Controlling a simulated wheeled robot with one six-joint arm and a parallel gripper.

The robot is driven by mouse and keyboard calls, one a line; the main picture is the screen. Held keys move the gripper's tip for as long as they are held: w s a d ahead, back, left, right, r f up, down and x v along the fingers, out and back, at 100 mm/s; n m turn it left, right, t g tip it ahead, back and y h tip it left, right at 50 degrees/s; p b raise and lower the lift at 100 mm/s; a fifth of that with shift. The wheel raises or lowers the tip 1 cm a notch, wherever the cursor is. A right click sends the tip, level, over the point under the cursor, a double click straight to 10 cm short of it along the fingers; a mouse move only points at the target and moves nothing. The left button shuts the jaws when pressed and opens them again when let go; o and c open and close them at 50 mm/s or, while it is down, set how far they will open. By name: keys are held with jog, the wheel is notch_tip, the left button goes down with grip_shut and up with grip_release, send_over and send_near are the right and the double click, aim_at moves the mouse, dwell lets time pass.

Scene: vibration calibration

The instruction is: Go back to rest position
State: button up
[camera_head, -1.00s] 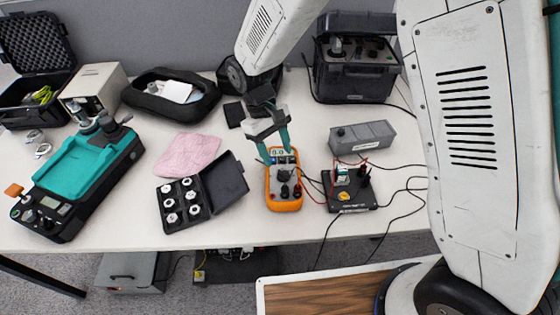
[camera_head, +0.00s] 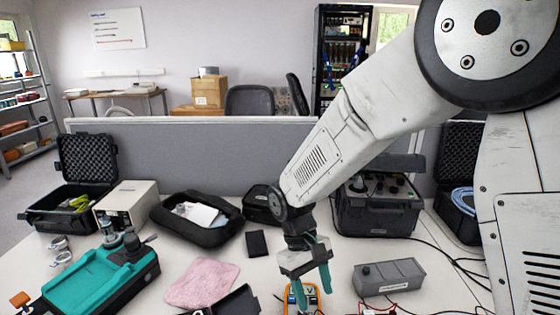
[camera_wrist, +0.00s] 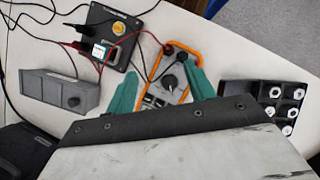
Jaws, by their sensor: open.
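My gripper (camera_head: 307,289) hangs above the white table with its two teal fingers pointing down. Below and between the fingertips is an orange multimeter (camera_head: 301,298), partly cut off by the lower edge of the head view. In the wrist view, my gripper (camera_wrist: 165,90) frames the multimeter (camera_wrist: 172,80), which lies on the table with red and black leads at its top end. Whether the fingertips touch the multimeter cannot be told.
A grey box (camera_head: 389,277) stands right of my gripper, with a black tester case (camera_head: 377,212) behind it. A pink cloth (camera_head: 201,284), a black pouch (camera_head: 203,218) and a teal device (camera_head: 95,280) lie left. A grey partition (camera_head: 200,150) closes the table's back.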

jog(key=s+d+r+m+t+y, duration=0.3)
jog(key=s+d+r+m+t, duration=0.2)
jog(key=s+d+r, duration=1.3)
jog(key=shift+d+r+m+t, duration=0.35)
jog(key=shift+d+m, duration=0.2)
jog(key=shift+m, duration=0.25)
jog(key=shift+c, duration=0.3)
